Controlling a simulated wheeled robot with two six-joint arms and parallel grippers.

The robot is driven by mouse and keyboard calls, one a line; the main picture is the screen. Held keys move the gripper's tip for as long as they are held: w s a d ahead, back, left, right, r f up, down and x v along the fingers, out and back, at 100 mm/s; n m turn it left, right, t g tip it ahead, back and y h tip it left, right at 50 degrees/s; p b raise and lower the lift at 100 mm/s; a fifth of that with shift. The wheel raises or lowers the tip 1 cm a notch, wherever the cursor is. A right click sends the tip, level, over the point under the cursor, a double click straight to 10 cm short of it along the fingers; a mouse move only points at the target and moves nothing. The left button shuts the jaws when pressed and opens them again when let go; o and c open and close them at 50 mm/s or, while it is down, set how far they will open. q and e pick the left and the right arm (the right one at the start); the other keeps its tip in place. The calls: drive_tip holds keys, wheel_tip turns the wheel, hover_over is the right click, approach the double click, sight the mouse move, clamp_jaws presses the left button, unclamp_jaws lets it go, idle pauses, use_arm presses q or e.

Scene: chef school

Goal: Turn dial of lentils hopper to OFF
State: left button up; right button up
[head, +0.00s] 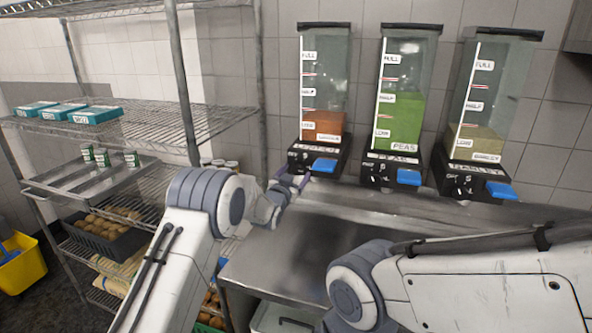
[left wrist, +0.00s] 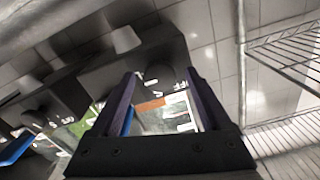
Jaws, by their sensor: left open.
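The lentils hopper (head: 323,125) is the leftmost of three clear dispensers on the wall, with orange-red contents low inside. Its black base (head: 316,152) carries a dial on the left and a blue lever (head: 324,165). My left gripper (head: 290,183) is just below and in front of the left part of that base, and my arm hides some of it. In the left wrist view the two fingers (left wrist: 160,100) are apart, with a dark round knob, apparently the dial (left wrist: 158,77), in front of the gap. Contact and the dial's setting cannot be told. My right gripper is out of view.
The peas hopper (head: 402,120) and a third hopper (head: 487,120) with pale contents stand to the right, with blue levers. A metal counter (head: 300,250) lies below. A wire shelf (head: 150,115) with boxes and trays stands left.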

use_arm(q)
drive_tip(key=shift+w+d, duration=0.15)
drive_tip(key=shift+w, duration=0.2)
